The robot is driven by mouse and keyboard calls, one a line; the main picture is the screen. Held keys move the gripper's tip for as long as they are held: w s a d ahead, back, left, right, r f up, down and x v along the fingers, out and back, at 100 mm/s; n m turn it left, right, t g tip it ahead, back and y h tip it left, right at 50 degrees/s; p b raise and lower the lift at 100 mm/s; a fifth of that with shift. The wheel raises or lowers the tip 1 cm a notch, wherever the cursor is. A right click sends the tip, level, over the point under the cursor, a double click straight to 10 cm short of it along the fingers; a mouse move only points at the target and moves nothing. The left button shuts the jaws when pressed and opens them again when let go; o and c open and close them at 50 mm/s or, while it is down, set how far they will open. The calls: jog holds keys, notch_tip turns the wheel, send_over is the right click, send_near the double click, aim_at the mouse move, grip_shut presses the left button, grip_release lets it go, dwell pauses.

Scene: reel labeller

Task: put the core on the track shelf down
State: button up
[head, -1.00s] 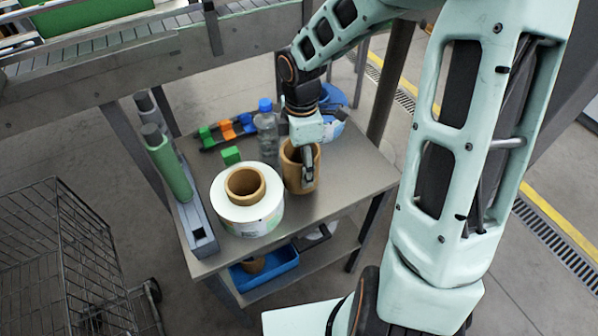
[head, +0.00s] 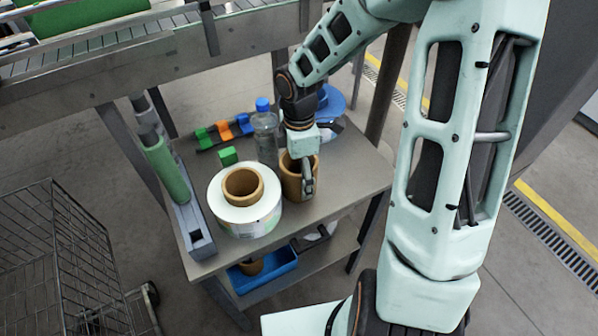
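The core, a brown cardboard tube (head: 290,182), stands upright at the right front of the grey metal top (head: 345,190) of a two-level stand, probably the track shelf. My gripper (head: 307,180) points down at it from above. One finger shows against the core's near right wall; the other is hidden, apparently inside the tube. The gripper looks shut on that wall. The core's base is at or very close to the metal top; I cannot tell whether it touches.
A white label roll (head: 245,218) with a brown core sits just left. A clear bottle (head: 265,135), a green block (head: 228,156) and a rack with coloured clips (head: 222,132) are behind. A green roller (head: 166,168) lines the left edge. The lower shelf holds a blue bin (head: 270,272).

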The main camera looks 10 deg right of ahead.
notch_tip(320, 180, up, 12)
jog(key=p, duration=0.2)
jog(key=shift+r+p, duration=0.15)
jog(key=shift+p, duration=0.2)
dwell(0.3)
